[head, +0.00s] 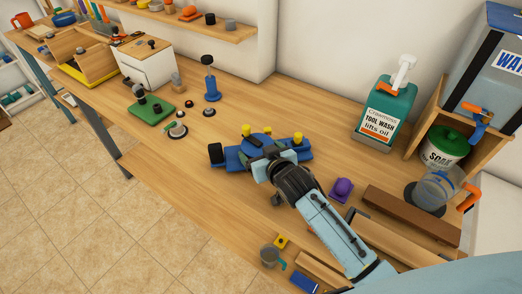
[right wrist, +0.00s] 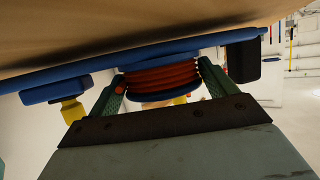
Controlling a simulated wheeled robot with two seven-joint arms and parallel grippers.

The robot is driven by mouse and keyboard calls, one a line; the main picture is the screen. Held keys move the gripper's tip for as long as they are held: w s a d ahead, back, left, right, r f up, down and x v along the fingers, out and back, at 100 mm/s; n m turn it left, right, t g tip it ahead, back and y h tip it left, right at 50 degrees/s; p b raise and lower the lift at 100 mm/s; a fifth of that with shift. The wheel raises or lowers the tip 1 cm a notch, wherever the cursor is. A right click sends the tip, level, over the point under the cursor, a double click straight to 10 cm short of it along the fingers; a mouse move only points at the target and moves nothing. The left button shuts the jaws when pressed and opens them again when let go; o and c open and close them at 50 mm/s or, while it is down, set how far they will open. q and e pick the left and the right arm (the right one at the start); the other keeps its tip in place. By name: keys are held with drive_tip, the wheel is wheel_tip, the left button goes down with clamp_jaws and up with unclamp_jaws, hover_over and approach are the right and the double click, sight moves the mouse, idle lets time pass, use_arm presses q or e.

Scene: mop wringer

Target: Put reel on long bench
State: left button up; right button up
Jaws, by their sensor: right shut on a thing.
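The reel (right wrist: 160,77), with orange cord wound between blue flanges, sits between the fingers of my right gripper (right wrist: 162,82) in the right wrist view. In the head view my right gripper (head: 272,162) is over a blue assembly (head: 228,158) with yellow knobs and a black end piece; its blue round top (head: 262,139) shows just beyond the gripper. The gripper is shut on the reel. The long bench (head: 215,135) lies beneath. Whether the reel touches the bench is hard to tell. The gripper hides part of the assembly. My left gripper is not in view.
A purple object (head: 342,188), a brown block (head: 412,215) and a clear jug (head: 433,190) stand to the right. A teal soap bottle (head: 384,112) is at the back. A blue plunger-like tool (head: 210,80) and green board (head: 152,110) are left. Bench room is clear left of the assembly.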

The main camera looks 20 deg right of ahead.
drive_tip(key=shift+s+f, duration=0.25)
drive_tip(key=shift+f, duration=0.15)
drive_tip(key=o, duration=1.2)
drive_tip(key=shift+s+f, duration=0.1)
drive_tip(key=shift+f, duration=0.1)
drive_tip(key=shift+r, duration=0.1)
drive_tip(key=shift+a+r, duration=0.1)
drive_tip(key=shift+r, duration=0.4)
drive_tip(key=v, duration=0.4)
drive_tip(key=p+v, duration=0.1)
drive_tip(key=v, duration=0.6)
drive_tip(key=shift+s+r, duration=0.15)
drive_tip(key=shift+r, duration=0.3)
